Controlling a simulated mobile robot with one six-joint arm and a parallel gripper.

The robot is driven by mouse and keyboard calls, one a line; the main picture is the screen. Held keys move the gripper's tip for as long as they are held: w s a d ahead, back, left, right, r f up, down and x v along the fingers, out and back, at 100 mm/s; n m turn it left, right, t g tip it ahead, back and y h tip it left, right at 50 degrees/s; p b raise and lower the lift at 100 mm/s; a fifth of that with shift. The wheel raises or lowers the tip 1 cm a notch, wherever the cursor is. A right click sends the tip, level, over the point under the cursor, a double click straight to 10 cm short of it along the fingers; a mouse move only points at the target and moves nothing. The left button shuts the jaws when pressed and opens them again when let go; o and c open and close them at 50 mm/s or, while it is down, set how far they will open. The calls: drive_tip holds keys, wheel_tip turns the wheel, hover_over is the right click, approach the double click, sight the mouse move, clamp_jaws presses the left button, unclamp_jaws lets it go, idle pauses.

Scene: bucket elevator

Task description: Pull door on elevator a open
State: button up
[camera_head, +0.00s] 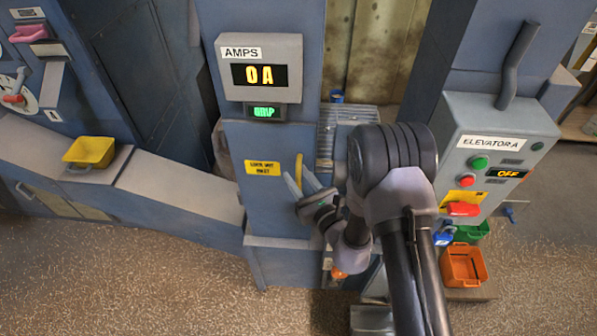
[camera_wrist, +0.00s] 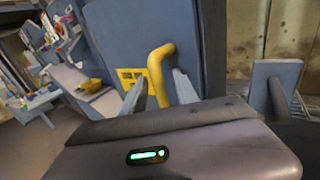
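The elevator door (camera_head: 262,205) is a blue panel below the AMPS display, with a yellow lockout label (camera_head: 263,168). In the head view it looks about flush with the column; a small gap cannot be ruled out. A yellow bar handle (camera_head: 299,162) stands at its right edge and also shows in the wrist view (camera_wrist: 161,62). My gripper (camera_head: 299,178) is at the handle with its fingers apart. In the wrist view, my gripper (camera_wrist: 160,84) has the handle between or just beyond its fingertips, nearer the right finger. Contact cannot be made out.
A grey control box labelled ELEVATOR A (camera_head: 497,140) stands at the right, its display reading OFF. A yellow bin (camera_head: 90,152) rests on the left ledge. Floor at the front left is clear.

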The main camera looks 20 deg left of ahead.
clamp_jaws()
idle(1.4)
